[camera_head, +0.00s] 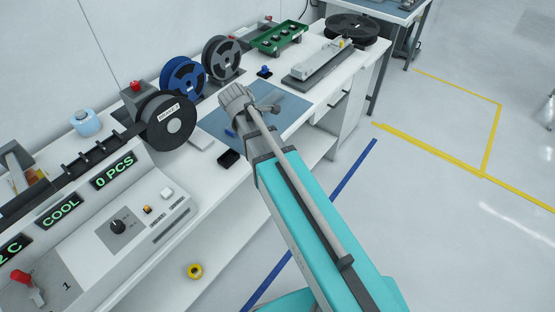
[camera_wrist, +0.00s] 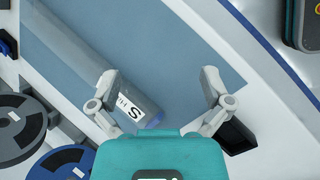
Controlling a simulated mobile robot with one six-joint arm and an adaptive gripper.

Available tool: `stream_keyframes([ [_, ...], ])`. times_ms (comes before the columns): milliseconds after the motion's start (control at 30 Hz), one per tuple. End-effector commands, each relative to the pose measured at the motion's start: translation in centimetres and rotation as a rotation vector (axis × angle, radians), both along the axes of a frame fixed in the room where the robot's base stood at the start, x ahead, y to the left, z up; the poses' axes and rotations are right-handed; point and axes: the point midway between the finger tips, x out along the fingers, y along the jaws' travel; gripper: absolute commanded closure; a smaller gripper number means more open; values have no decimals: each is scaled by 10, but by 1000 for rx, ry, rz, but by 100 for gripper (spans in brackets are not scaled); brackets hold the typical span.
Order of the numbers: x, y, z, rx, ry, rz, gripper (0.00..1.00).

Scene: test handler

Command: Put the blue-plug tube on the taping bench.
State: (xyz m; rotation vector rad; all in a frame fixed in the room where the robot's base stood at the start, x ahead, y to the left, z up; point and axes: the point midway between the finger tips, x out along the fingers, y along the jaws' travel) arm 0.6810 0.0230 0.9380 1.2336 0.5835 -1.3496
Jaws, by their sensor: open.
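A grey tube (camera_wrist: 100,65) lies diagonally on a blue-grey mat (camera_wrist: 200,50) in the wrist view, with a white label reading "S" near its lower end. In the head view a small blue end (camera_head: 230,132) shows on the mat beside my gripper, perhaps the tube's plug; most of the tube is hidden there. The mat is on a long white bench (camera_head: 215,180); I cannot tell whether this is the taping bench.
Black and blue reels (camera_head: 183,78) stand along the bench's back. A black box (camera_head: 229,158) sits near the front edge, close to my right finger in the wrist view. A control panel (camera_head: 115,225), a green tray (camera_head: 278,38) and a grey fixture (camera_head: 322,62) flank the mat.

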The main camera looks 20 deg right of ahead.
Motion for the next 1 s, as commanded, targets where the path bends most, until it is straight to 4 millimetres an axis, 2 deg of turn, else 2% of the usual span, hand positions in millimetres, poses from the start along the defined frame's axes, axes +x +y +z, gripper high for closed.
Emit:
stream_keyframes([
  [33,-15,-6,-3,45,-14,-83,1],
  [100,-29,-10,-6,105,-34,-203,1],
  [400,-91,-22,-17,334,-80,-731,1],
  [600,-125,-24,-20,441,-82,-1050,1],
  [800,-141,-23,-20,489,-76,-1226,1],
  [1000,-143,-23,-20,497,-75,-1263,1],
])
